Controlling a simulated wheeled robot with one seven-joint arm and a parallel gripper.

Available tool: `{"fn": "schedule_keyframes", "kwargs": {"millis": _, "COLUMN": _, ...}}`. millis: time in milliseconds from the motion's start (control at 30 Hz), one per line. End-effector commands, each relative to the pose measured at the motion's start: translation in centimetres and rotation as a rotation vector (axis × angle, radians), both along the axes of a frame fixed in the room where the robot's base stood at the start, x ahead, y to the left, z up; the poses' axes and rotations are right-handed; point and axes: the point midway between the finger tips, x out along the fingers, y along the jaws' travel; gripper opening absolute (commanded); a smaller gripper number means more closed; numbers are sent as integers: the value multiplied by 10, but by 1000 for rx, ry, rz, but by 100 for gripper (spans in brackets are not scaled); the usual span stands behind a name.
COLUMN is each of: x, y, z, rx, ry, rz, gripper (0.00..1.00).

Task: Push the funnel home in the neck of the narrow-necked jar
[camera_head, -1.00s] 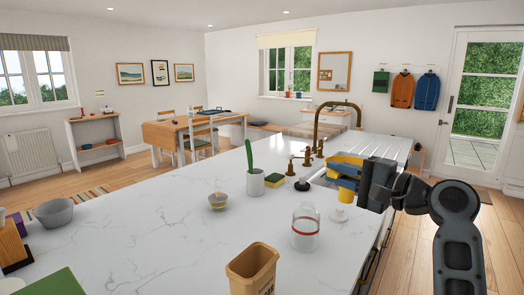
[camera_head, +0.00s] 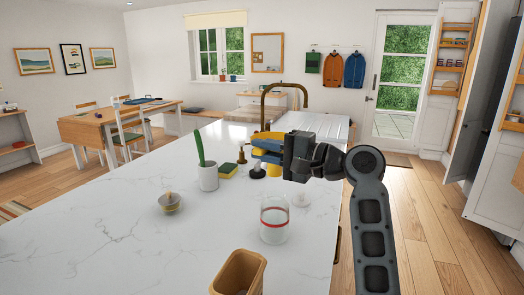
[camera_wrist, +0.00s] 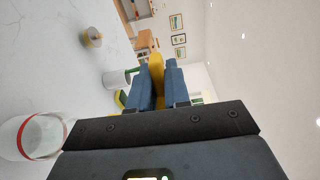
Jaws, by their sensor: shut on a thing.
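The glass jar (camera_head: 274,222) with a red band stands upright on the white worktop. It also shows at the lower left of the wrist view (camera_wrist: 32,137). My gripper (camera_head: 264,150) has blue fingers shut on the yellow funnel (camera_head: 268,136), held in the air beyond the jar in the head view. The funnel shows between the fingers in the wrist view (camera_wrist: 156,62); the fingers hide its middle. Funnel and jar are apart.
A brass tap (camera_head: 265,105) rises behind the gripper.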

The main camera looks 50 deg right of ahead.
Motion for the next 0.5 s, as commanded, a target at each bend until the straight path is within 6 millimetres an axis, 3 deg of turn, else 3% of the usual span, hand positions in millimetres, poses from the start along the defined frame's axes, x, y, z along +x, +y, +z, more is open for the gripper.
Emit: {"fn": "schedule_keyframes", "kwargs": {"millis": 500, "x": -3, "y": 1, "z": -44, "rx": -36, "ry": -8, "rz": 4, "gripper": 0}}
